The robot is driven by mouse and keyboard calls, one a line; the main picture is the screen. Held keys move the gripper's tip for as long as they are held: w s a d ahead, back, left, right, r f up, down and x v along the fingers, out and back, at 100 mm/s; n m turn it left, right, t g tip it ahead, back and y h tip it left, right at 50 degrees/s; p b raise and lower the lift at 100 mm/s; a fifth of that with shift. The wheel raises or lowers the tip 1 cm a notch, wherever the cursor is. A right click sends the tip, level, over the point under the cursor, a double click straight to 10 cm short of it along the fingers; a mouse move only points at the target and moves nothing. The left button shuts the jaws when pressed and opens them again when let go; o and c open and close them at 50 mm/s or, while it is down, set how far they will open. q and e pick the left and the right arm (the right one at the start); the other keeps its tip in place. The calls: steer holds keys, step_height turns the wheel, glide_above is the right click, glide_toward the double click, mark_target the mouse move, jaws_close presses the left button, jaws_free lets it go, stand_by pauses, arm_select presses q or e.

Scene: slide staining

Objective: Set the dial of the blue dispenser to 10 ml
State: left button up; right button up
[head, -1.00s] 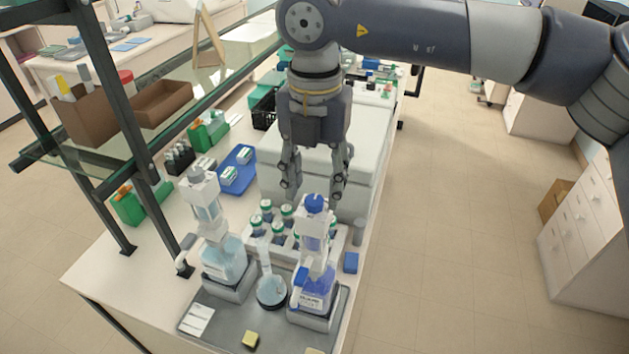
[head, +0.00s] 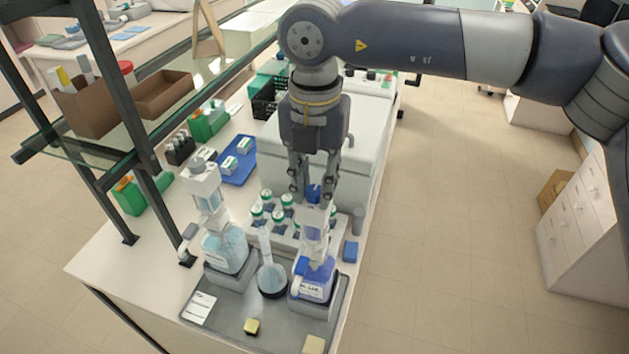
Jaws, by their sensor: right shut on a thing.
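The blue dispenser (head: 314,280) stands upright on a dark base on the grey tray, at the right of the tray. It has a clear upper cylinder, a blue top and blue liquid in its bottle. My right gripper (head: 314,192) points down over it, and its fingers are closed around the blue dial (head: 314,194) at the top. The fingers hide most of the dial, and its scale cannot be read. My left gripper is not in the picture.
A rack of green-capped bottles (head: 283,215) is just behind. A blue block (head: 350,251) lies right.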

steer(key=shift+f+n+b, duration=0.25)
steer(key=shift+n+b, duration=1.45)
steer(key=shift+b, duration=0.55)
steer(key=n+b, duration=0.2)
steer(key=n, duration=0.1)
steer(key=shift+r+n, duration=0.1)
steer(key=shift+n, duration=0.3)
steer(key=n+b, duration=0.1)
steer(key=n, duration=0.1)
steer(key=shift+r+n+b, duration=0.1)
steer(key=shift+n+b, duration=0.2)
steer(key=shift+b, duration=0.05)
steer(key=n, duration=0.2)
steer(key=shift+n+b, duration=0.35)
steer(key=shift+n, duration=0.05)
steer(key=n, duration=0.5)
steer(key=shift+r, duration=0.1)
steer(key=shift+n, duration=0.3)
steer(key=o, duration=1.1)
steer(key=shift+c, duration=0.2)
